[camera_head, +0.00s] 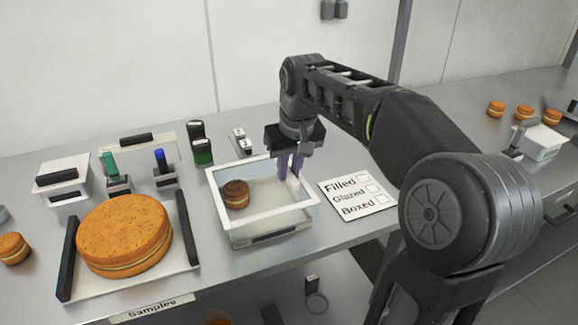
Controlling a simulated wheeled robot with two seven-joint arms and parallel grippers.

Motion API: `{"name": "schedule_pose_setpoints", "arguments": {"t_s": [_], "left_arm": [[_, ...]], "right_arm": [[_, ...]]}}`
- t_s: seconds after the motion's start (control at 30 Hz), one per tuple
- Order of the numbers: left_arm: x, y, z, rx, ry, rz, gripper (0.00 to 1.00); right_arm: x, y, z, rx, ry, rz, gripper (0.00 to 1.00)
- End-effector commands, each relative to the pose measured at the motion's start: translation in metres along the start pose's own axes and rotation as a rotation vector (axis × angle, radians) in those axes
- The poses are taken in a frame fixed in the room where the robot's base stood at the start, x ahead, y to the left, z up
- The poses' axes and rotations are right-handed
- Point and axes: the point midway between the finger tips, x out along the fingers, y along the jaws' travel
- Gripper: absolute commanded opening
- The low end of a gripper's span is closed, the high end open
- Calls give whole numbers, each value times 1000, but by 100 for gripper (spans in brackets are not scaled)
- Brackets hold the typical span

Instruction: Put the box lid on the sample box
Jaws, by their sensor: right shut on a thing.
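The sample box (276,234) is an open, clear-walled box with a white rim near the middle of the table. A dark-topped filled round (236,190) lies in its left part. A pale flat panel with a black handle (136,138), which looks like the box lid, is behind the box to the left. My right gripper (292,180) reaches down at the box's back right, its purple fingers inside the rim. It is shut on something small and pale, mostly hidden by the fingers. My left gripper is out of view.
A tray with dark handles (188,229) bears a large round (123,232) on the left. A white lidded container (63,190), green and blue-topped tools and dark green jars (202,151) stand behind. A checklist card (357,196) lies right of the box.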

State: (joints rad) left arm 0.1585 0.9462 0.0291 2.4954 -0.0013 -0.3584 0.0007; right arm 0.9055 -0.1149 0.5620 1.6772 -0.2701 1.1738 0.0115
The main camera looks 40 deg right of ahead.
Motion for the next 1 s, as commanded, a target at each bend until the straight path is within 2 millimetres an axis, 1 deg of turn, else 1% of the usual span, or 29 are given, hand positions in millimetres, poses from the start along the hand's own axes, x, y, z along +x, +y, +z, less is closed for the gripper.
{"name": "schedule_pose_setpoints", "arguments": {"t_s": [0.03, 0.2, 1.0], "left_arm": [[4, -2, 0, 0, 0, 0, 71], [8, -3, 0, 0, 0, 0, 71], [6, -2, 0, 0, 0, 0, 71]], "right_arm": [[5, 0, 1, -1, 0, 0, 0], [10, 0, 3, 0, 1, 0, 0], [10, 0, 3, -1, 1, 0, 0]]}}
